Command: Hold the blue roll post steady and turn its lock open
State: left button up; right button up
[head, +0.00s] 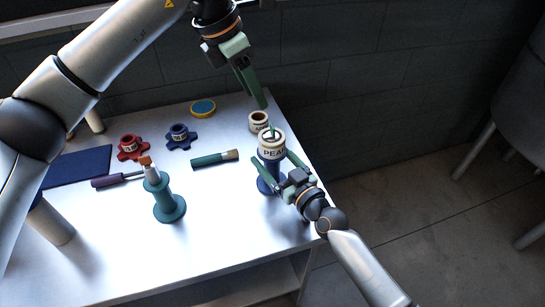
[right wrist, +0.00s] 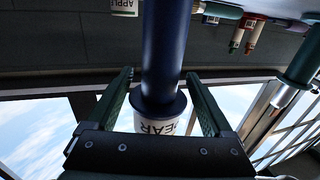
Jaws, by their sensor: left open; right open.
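The blue roll post (head: 266,185) stands upright near the table's right edge. A cream roll labelled PEAR (head: 272,152) sits at its top, with a small green tip (head: 271,130) sticking up from the middle; I cannot tell if this is the lock. My right gripper (head: 272,158) is open, with one finger on each side of the post. In the right wrist view the blue shaft (right wrist: 165,45) runs between the fingers, with gaps at both sides. My left gripper (head: 262,104) is open and empty, above and behind the post, its fingers pointing down and nearly overlapping.
A small cream roll (head: 259,122) stands just behind the post. The front table (head: 215,235) is clear.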

jog(key=shift+w, duration=0.1)
grip_shut()
dwell(0.8)
dwell(1.1)
